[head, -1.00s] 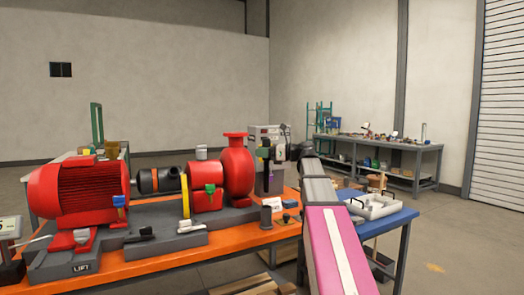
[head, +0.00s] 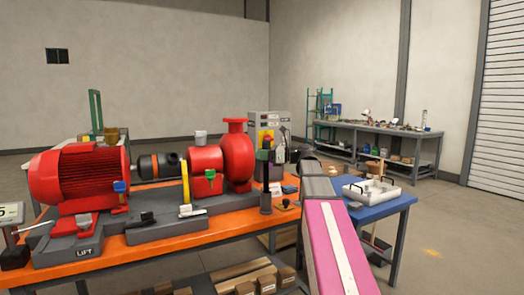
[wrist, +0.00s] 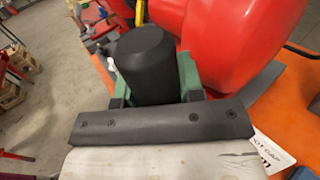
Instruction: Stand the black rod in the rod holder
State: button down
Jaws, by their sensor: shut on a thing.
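The black rod (head: 265,173) is upright above the front right part of the orange bench, right of the red pump. My gripper (head: 266,155) is shut on its upper part. In the wrist view the rod's round black top (wrist: 147,58) stands between the green fingers of my gripper (wrist: 152,88). The rod holder (head: 266,203), a short dark grey cylinder on the bench, is directly below the rod in the head view. The rod's lower end meets the holder's top in the picture. I cannot tell whether it is inside the holder or just above or behind it.
The red pump (head: 238,160) stands close to the left of the rod. A blue table (head: 393,200) with a white tray (head: 370,192) stands to the right.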

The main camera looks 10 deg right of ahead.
jog(key=shift+f, duration=2.4)
jog(key=c, duration=0.7)
grip_release()
jog(key=shift+o, duration=0.2)
jog(key=v, duration=1)
jog(key=shift+s+d, duration=0.15)
jog(key=shift+d, duration=0.25)
